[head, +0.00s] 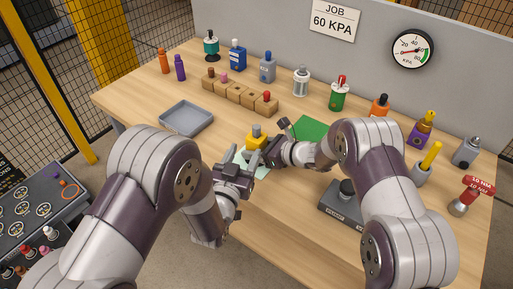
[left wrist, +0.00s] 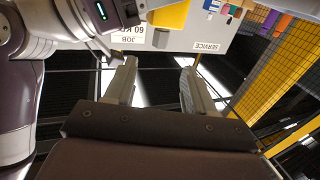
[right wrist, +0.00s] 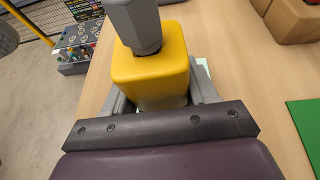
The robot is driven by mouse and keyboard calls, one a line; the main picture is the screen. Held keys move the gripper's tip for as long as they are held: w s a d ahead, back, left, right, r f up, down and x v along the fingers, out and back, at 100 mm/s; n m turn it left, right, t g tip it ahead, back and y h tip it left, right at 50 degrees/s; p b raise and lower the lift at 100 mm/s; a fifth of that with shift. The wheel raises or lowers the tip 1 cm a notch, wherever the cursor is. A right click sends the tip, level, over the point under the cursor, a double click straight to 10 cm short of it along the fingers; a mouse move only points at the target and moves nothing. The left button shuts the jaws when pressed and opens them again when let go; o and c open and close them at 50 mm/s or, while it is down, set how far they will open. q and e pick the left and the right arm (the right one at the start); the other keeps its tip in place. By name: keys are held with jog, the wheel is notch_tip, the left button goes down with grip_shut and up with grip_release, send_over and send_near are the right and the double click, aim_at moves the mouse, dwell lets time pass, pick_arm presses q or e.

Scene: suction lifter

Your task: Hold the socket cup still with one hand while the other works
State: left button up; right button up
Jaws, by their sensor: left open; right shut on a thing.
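A yellow block with a grey hexagonal top (head: 256,139) stands upright near the middle of the table; I take it to be the socket cup. It fills the upper middle of the right wrist view (right wrist: 150,75). My right gripper (head: 267,150) is shut on its yellow lower part, with one finger on each side (right wrist: 158,100). My left gripper (head: 246,163) is open and empty, just in front of and left of the block. Its two spread fingers show in the left wrist view (left wrist: 158,80), with nothing between them. The block's base is partly hidden by the grippers.
A pale sheet (head: 262,171) lies under the grippers. A grey tray (head: 186,118) is at the left, wooden blocks (head: 240,95) behind, and a green mat (head: 311,130) beside my right arm. A dark grey device (head: 342,207) lies near the front. Several bottles and fittings line the back.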

aim_at(255, 130)
pick_arm(q)
jog(key=x, duration=1.1)
jog(key=shift+d, duration=0.1)
grip_shut()
jog(key=c, duration=0.9)
grip_release()
grip_shut()
jog(key=shift+r, duration=4)
